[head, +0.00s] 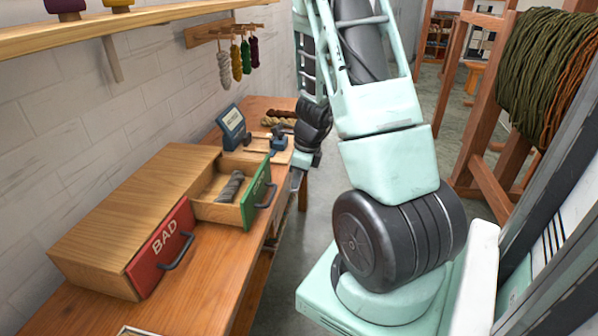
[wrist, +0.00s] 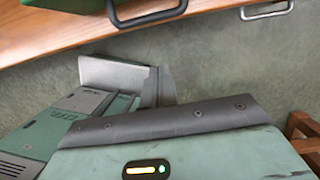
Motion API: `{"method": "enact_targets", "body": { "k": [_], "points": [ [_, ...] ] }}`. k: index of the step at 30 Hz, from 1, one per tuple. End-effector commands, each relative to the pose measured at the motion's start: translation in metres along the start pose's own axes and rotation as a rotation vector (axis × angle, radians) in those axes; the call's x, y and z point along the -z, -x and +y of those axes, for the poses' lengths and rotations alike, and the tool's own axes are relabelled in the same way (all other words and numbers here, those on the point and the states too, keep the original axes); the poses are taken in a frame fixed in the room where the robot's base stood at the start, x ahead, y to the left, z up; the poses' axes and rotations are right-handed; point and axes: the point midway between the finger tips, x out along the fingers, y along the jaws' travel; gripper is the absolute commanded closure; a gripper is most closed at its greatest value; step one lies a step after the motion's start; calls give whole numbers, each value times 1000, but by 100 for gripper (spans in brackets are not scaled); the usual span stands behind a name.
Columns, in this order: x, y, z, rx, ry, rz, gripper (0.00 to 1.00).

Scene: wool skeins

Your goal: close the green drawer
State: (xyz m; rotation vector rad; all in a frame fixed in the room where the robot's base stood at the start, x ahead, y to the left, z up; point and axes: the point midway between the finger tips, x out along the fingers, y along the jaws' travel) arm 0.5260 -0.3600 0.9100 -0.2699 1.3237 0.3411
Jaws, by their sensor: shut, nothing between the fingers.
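The green drawer (head: 256,196) is pulled out of the wooden cabinet on the bench. Its green front has a dark handle, and a grey skein (head: 231,186) lies inside. In the wrist view, part of the green front (wrist: 65,3) and its dark handle (wrist: 148,17) show at the top edge. My gripper (head: 297,181) is to the right of the drawer front in the head view, beyond the bench edge and apart from the handle. In the wrist view, my gripper (wrist: 160,86) is shut and empty over the floor.
The red drawer marked BAD (head: 161,249) is shut beside the green one. A small sign stand (head: 232,127) and skeins stand behind the cabinet on the bench (head: 215,272). A lighter handle (wrist: 268,10) shows at top right of the wrist view. Wooden racks stand at right.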

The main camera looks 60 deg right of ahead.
Motion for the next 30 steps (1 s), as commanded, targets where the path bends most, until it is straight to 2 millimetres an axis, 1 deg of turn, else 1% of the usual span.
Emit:
{"method": "enact_targets", "body": {
  "k": [1,5,6,7,12,16,26,30],
  "points": [
    [2,-15,1,-3,-2,1,100],
    [2,-40,1,-3,-1,1,100],
    [-9,-36,0,-1,6,0,100],
    [-14,-38,0,-1,5,0,100],
    [-31,-46,0,-1,5,0,100],
    [-36,-49,0,0,3,0,100],
    [-37,-50,0,0,3,-1,100],
    [-41,-50,0,0,4,-1,100]
  ]
}}
